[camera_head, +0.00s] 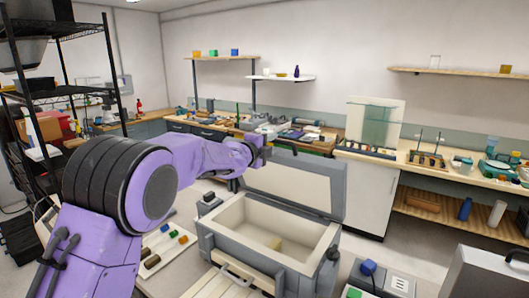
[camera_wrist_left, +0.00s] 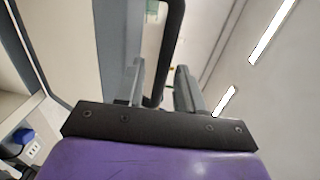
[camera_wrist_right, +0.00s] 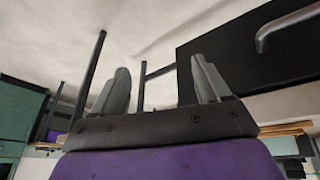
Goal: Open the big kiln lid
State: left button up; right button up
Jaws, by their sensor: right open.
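The big kiln (camera_head: 252,257) is a grey box with a pale lining in the lower middle of the head view. Its lid (camera_head: 295,187) stands raised at the back edge, pale inner face toward me, and the chamber is uncovered. My left gripper (camera_head: 262,158) is at the lid's upper left corner. In the left wrist view the dark lid handle (camera_wrist_left: 172,45) runs between the fingers of my left gripper (camera_wrist_left: 160,68), which are drawn in around it. My right gripper (camera_wrist_right: 163,80) is open and empty in the right wrist view; the head view does not show it.
A white tray (camera_head: 184,256) with coloured pieces is left of the kiln. A grey box with a blue knob (camera_head: 368,267) is to its right. A long workbench (camera_head: 455,175) runs along the back wall.

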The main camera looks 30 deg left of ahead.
pick_arm(q)
jog(key=s+b, duration=0.3)
jog(key=s, duration=0.5)
jog(key=shift+a+r, duration=0.2)
jog(key=shift+a, duration=0.2)
pick_arm(e)
notch_tip(320, 180, down, 4)
jog(key=shift+f, duration=0.1)
